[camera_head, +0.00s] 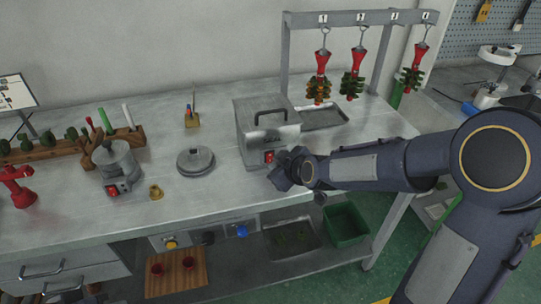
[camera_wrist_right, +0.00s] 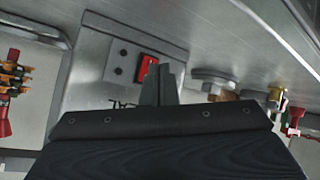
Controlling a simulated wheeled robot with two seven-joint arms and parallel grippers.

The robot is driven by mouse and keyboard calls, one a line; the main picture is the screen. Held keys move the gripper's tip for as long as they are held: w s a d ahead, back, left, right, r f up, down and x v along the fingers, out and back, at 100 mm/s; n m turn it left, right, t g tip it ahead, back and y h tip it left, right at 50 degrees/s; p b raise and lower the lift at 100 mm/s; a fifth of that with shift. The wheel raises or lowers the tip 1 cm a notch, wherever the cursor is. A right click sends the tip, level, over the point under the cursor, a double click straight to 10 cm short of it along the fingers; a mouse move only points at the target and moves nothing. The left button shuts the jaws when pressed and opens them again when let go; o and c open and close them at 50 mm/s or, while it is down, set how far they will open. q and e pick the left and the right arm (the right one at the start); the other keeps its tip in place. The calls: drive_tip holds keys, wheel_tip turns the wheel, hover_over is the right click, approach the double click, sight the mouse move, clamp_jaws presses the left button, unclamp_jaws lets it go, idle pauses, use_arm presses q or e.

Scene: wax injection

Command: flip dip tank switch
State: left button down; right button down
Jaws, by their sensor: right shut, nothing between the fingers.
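The dip tank (camera_head: 262,125) is a grey metal box with a dark handle on its lid, standing on the workbench. Its red switch (camera_head: 269,156) is low on the front face. In the right wrist view the red switch (camera_wrist_right: 148,66) sits on a small plate with dark screws. My right gripper (camera_head: 283,172) is shut and empty, close in front of the switch. In the right wrist view its fingertips (camera_wrist_right: 160,72) overlap the lower right part of the switch; I cannot tell whether they touch it. My left gripper is not in view.
A round grey pot (camera_head: 117,166) with its own red switch stands left on the workbench (camera_head: 200,215), near a round metal lid (camera_head: 195,160). Red and green wax trees (camera_head: 319,82) hang from a rack (camera_head: 285,50) behind. A green bin (camera_head: 345,226) is below.

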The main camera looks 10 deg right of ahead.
drive_tip(key=shift+s+f, duration=0.15)
drive_tip(key=shift+s, duration=0.95)
drive_tip(key=shift+s+f, duration=0.1)
drive_tip(key=shift+s, duration=1)
drive_tip(key=s+d+r+m+g+p, duration=0.1)
drive_tip(key=s+d+r+m, duration=0.1)
drive_tip(key=s, duration=0.6)
drive_tip(key=s+d+r+m+g+p, duration=0.1)
drive_tip(key=s+r+m+g, duration=0.1)
drive_tip(key=s, duration=0.7)
drive_tip(key=s+d+r+m+g+p, duration=0.1)
drive_tip(key=s+r+m, duration=0.3)
drive_tip(key=s, duration=0.4)
drive_tip(key=shift+s+d+m+g+p, duration=0.3)
drive_tip(key=shift+d+m+p, duration=0.3)
drive_tip(key=shift+d+m, duration=0.2)
